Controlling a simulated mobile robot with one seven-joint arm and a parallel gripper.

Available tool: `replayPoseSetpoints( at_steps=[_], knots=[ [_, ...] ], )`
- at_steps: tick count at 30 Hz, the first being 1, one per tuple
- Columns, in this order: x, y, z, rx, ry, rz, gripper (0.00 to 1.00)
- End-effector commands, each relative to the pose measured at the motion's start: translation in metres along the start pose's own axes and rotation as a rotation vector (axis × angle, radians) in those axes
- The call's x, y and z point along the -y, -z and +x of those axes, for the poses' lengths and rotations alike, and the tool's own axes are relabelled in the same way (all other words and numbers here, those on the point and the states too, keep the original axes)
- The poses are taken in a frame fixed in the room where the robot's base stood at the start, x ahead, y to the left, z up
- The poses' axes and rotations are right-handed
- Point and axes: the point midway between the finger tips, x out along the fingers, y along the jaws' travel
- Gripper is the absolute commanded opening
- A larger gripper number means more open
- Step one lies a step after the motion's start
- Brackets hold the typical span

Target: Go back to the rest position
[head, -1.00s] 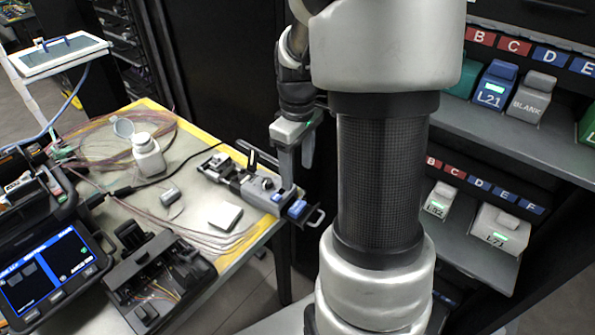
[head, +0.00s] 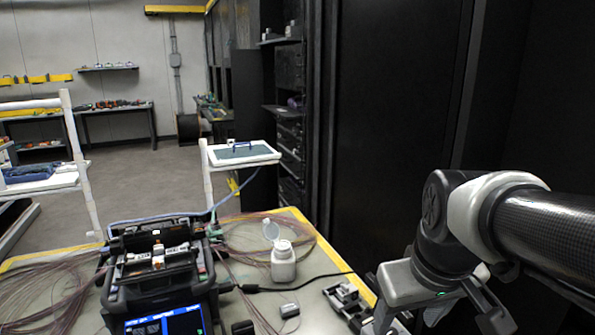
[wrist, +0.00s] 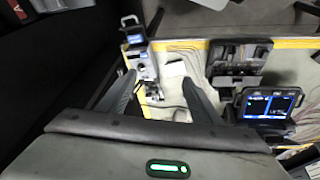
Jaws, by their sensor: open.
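My gripper (head: 438,318) is at the lower right of the head view, at the right edge of the worktable (head: 318,262). In the wrist view my gripper (wrist: 158,80) has its two fingers spread apart with nothing held between them. The wrist view looks down on the table edge, with a grey device with blue parts (wrist: 140,62) just beyond the left finger. Part of that device (head: 346,299) also shows in the head view, beside my gripper. The lower ends of the fingers are cut off in the head view.
The fusion splicer (head: 160,262) with its lit screen stands on the table. A white bottle (head: 283,266) with an open cap stands right of it. A dark cabinet (head: 400,120) rises close behind my arm.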

Motion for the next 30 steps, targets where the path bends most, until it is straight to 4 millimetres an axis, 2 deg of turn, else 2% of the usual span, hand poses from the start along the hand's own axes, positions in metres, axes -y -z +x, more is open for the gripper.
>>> replayPoseSetpoints(
  at_steps=[3, 11, 12, 17, 25, 27, 30],
  knots=[
    [0.015, -0.013, -0.017, -0.063, 0.001, 0.054, 0.59],
    [0.038, -0.039, -0.038, -0.168, 0.022, 0.164, 0.59],
    [0.034, -0.029, -0.058, -0.159, 0.021, 0.163, 0.59],
    [0.031, -0.018, -0.089, -0.156, 0.020, 0.162, 0.59],
    [0.025, 0.004, -0.155, -0.156, 0.020, 0.160, 0.59],
    [0.024, 0.009, -0.170, -0.156, 0.020, 0.160, 0.59],
    [0.023, 0.013, -0.181, -0.155, 0.020, 0.160, 0.59]
  ],
)
